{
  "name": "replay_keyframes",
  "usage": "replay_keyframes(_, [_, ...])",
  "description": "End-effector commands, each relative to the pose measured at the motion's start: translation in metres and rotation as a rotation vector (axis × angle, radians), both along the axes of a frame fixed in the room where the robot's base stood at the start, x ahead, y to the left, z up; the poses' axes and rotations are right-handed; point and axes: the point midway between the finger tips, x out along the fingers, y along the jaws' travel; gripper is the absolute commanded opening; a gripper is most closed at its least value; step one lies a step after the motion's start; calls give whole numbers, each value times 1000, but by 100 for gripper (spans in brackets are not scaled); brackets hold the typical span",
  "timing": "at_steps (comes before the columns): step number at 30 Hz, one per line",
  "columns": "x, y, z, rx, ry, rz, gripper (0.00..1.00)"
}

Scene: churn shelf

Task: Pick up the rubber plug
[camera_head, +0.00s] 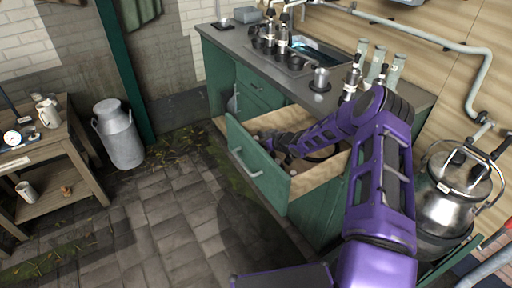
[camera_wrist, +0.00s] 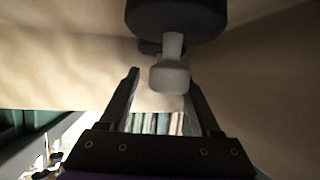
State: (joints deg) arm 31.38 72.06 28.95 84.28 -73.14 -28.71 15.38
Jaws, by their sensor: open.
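My gripper (camera_wrist: 162,80) is open, its two black fingers spread in the wrist view. A pale grey piece with a narrow neck and a wider rounded end (camera_wrist: 170,77) shows between and just beyond the fingertips; it looks like the rubber plug, though I cannot be sure. The fingers do not visibly grip it. A dark rounded object (camera_wrist: 176,18) lies directly behind its neck, partly cut off by the frame. In the head view my purple arm reaches into the open drawer (camera_head: 318,179), and my gripper (camera_head: 275,143) is low inside among small dark items, too small to tell apart.
The drawer's wooden walls surround my gripper closely. The counter (camera_head: 425,98) above carries bottles (camera_head: 396,68), a metal cup (camera_head: 320,79) and a sink (camera_head: 325,56). A steel churn (camera_head: 445,205) stands at right, a milk can (camera_head: 119,135) at left. The paved floor in front is clear.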

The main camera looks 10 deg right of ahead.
Motion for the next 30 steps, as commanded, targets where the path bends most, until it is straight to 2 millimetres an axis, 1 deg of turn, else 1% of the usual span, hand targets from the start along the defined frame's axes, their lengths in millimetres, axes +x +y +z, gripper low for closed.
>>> replay_keyframes(3, [7,4,-4,-2,0,-1,64])
replay_keyframes(10, [7,4,-4,-2,1,-2,64])
replay_keyframes(14, [7,4,-4,-2,1,-2,41])
replay_keyframes(15, [7,4,-4,-2,1,-2,33])
replay_keyframes(17, [7,4,-4,-2,1,-2,23])
replay_keyframes(18, [7,4,-4,-2,1,-2,15])
replay_keyframes(21, [7,4,-4,-2,1,-2,0])
replay_keyframes(30, [7,4,-4,-2,1,-2,0])
